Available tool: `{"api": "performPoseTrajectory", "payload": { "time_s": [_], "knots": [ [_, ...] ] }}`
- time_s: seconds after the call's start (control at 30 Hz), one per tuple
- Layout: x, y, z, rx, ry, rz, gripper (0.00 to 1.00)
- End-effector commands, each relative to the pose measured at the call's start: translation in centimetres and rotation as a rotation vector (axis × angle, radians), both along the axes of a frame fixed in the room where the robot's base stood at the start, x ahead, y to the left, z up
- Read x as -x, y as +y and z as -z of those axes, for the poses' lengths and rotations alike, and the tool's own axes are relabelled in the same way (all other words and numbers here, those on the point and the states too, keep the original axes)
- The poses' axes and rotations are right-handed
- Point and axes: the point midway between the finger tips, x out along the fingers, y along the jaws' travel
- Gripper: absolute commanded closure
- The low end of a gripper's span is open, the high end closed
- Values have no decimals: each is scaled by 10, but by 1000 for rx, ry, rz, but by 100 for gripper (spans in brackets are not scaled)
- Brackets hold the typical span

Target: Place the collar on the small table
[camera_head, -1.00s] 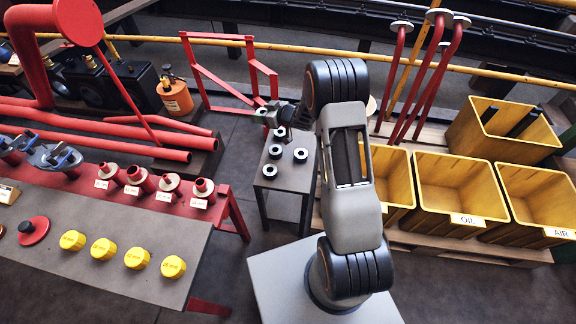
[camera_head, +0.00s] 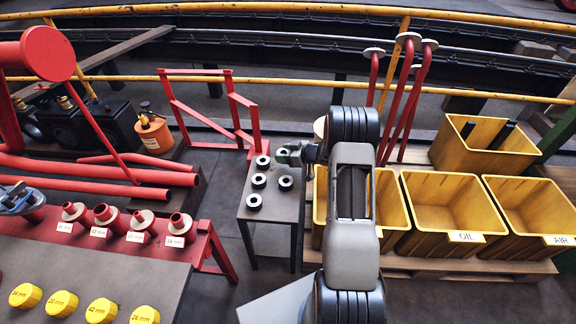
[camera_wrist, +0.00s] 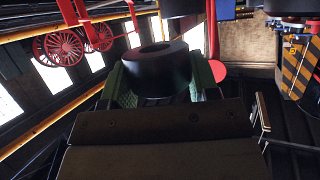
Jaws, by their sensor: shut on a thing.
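The small table (camera_head: 281,213) is grey and stands left of my arm in the head view. Several black collars lie flat on it, one at the far left corner (camera_head: 262,161), one at the right (camera_head: 285,183) and one nearest the front (camera_head: 254,201). My gripper (camera_head: 285,156) is over the far end of the table. In the wrist view, my gripper is shut on a thick black collar (camera_wrist: 157,70), held between green finger pads. The held collar is hard to make out in the head view, and its height above the table is unclear.
The red bench with labelled pipe ends (camera_head: 135,236) and yellow caps (camera_head: 102,310) is at the left. Yellow bins (camera_head: 452,240) stand at the right on a wooden pallet. An orange can (camera_head: 153,133) and red frame are behind. Some tabletop beside the collars is bare.

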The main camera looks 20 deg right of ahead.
Motion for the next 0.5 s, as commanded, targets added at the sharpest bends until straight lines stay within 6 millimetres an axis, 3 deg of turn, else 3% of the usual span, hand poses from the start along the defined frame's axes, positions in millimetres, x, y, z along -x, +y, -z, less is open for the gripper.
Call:
{"api": "performPoseTrajectory", "payload": {
  "time_s": [0.27, 0.5],
  "knots": [
    [3, -8, 9, 0, -3, 1, 84],
    [5, -13, 39, -1, -3, 0, 84]
  ]
}}
